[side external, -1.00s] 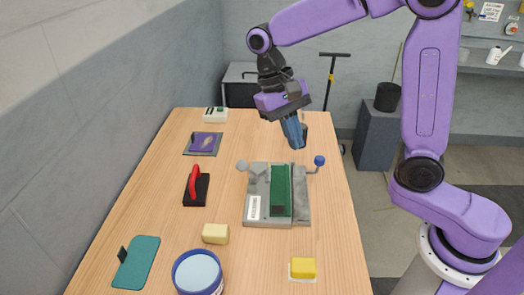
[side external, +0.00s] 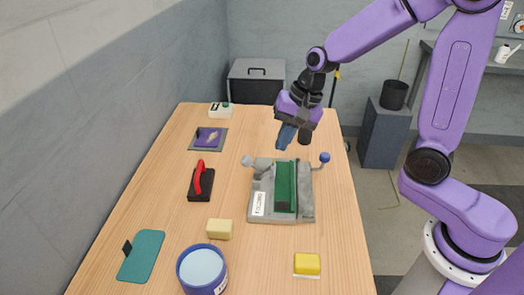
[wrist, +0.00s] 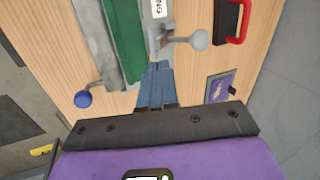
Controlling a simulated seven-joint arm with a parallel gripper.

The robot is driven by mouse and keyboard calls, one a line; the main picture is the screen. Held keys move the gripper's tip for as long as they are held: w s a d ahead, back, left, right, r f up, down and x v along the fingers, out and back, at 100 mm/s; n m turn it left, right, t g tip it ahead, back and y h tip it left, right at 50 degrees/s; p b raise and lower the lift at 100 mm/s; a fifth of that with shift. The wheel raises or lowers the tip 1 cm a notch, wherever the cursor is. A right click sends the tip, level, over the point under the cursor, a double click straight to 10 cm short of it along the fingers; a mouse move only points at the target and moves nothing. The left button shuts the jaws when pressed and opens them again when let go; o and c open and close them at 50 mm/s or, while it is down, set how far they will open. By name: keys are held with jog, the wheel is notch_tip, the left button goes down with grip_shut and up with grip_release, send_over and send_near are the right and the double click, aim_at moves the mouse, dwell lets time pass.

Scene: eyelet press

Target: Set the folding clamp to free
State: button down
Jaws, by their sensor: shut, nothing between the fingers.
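A grey press-like fixture (side external: 306,206) with a white label stands on the wooden table. I take it as the folding clamp. A long green bar (side external: 286,188) runs along it; its dark side face shows, so it looks raised or tilted. A grey-knobbed lever (side external: 248,160) is at its far left corner and a blue-knobbed lever (side external: 325,158) at its far right. In the wrist view the grey knob (wrist: 198,40) and the blue knob (wrist: 83,99) flank my fingers. My gripper (side external: 282,146), with blue fingers, is shut and empty above the fixture's far end, close to the grey lever.
A red-handled black block (side external: 201,184) and a purple item on a grey plate (side external: 208,138) lie to the left. A yellow block (side external: 219,229), a blue-rimmed tub (side external: 202,268), a teal board (side external: 141,256) and a yellow sponge-like block (side external: 307,264) are nearer.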

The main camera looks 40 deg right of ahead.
aim_at(246, 156)
jog(key=w+a+f, duration=0.2)
jog(key=a+f, duration=0.1)
jog(key=shift+w+f, duration=0.15)
jog(key=shift+f, duration=0.1)
jog(key=shift+w+a, duration=0.35)
jog(key=shift+a, duration=0.1)
jog(key=shift+a, duration=0.1)
jog(key=shift+w+a, duration=0.25)
jog(key=shift+w+a+f+g+h, duration=0.1)
jog(key=shift+w+a+g+h, duration=0.65)
jog(key=shift+g+h, duration=0.45)
jog(key=shift+w+a+f, duration=0.1)
jog(key=shift+w+a, duration=0.2)
jog(key=shift+w, duration=0.15)
